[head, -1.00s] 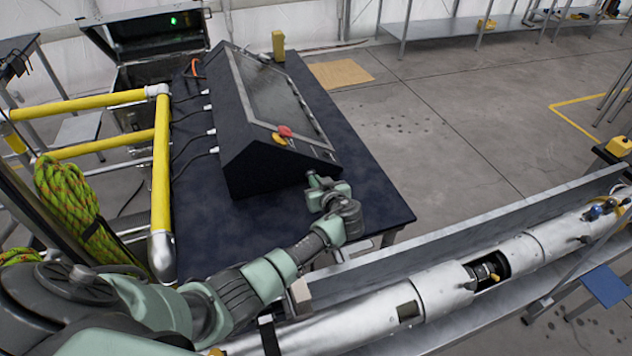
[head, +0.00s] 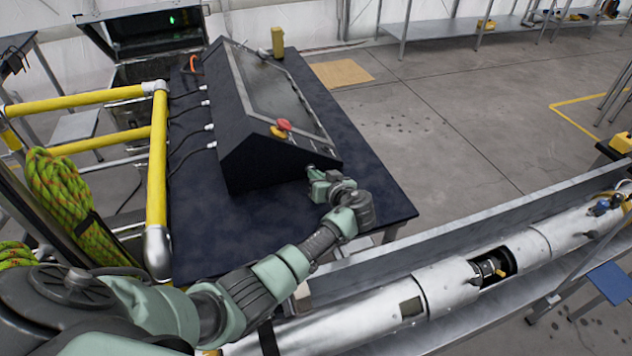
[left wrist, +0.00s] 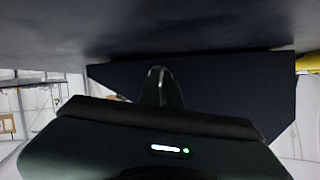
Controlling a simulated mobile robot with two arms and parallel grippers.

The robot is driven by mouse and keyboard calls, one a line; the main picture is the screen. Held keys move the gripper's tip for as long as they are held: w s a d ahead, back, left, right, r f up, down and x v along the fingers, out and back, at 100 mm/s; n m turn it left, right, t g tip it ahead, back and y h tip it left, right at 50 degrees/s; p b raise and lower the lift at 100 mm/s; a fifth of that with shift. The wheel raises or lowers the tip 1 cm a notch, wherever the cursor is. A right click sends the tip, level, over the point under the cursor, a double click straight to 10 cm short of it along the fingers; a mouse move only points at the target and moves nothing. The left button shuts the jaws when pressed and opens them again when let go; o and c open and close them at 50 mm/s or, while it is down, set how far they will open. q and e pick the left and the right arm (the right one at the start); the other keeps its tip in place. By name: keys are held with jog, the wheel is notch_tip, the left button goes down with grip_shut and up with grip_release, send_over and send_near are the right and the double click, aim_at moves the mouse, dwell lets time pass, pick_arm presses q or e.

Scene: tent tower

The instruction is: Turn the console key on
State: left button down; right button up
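The black console (head: 240,152) stands on the dark table with its sloped panel (head: 268,85) facing right. A red button (head: 284,125) and a yellow piece (head: 277,132) sit near its front end. I cannot make out the key. My left gripper (head: 314,180) is just off the console's front right corner, low over the table. In the left wrist view, the narrow finger shape (left wrist: 161,88) is in front of a dark panel (left wrist: 225,92), apparently the console's side. I cannot tell whether the fingers are open or shut. My right gripper is not in view.
The dark table (head: 365,185) has free room right of the console. Yellow rails (head: 160,160) and coiled rope (head: 65,195) stand at left. A long silver tube (head: 440,290) lies in a trough in front. A small yellow block (head: 278,43) stands behind the console.

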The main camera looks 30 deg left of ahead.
pick_arm(q)
jog(key=m+b, duration=0.1)
jog(key=m+y+b, duration=0.1)
jog(key=shift+w+d+f+g+b, duration=0.1)
jog(key=shift+f+g+b, duration=0.1)
jog(key=shift+g+b, duration=0.2)
jog(key=shift+r+m+y+b, duration=0.1)
jog(key=shift+m+y+b, duration=0.3)
jog(key=shift+b, duration=0.15)
jog(key=c, duration=1.6)
grip_release()
jog(key=p+v, duration=0.2)
jog(key=v, duration=0.4)
jog(key=shift+d+r, duration=0.3)
jog(key=shift+d, duration=0.05)
jog(key=shift+s+d+r, duration=0.1)
jog(key=shift+s+d, duration=0.2)
jog(key=shift+d, duration=0.2)
